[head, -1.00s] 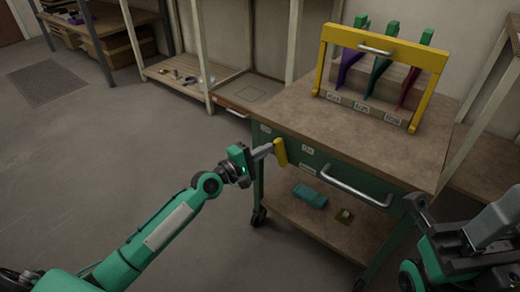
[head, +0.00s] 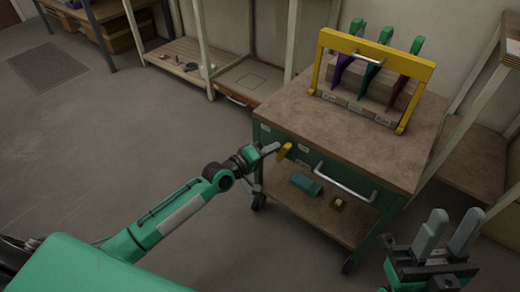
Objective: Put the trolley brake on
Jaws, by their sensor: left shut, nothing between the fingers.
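The trolley (head: 345,124) has a brown top, a green front and a lower shelf. A short yellow lever (head: 284,151) sits on its front near the left end and leans with its upper end to the right. My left gripper (head: 272,148) is shut and empty, its tips right beside the lever's left side. Whether they touch it I cannot tell. My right gripper (head: 450,232) is open and empty at the lower right, its two grey fingers pointing up, in front of the trolley's right end.
A yellow-framed rack (head: 377,45) with green-handled tools stands on the trolley top. A silver handle (head: 343,184) crosses the trolley front. A teal roll (head: 306,184) and a small box (head: 338,204) lie on the lower shelf. Open floor (head: 90,140) lies left.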

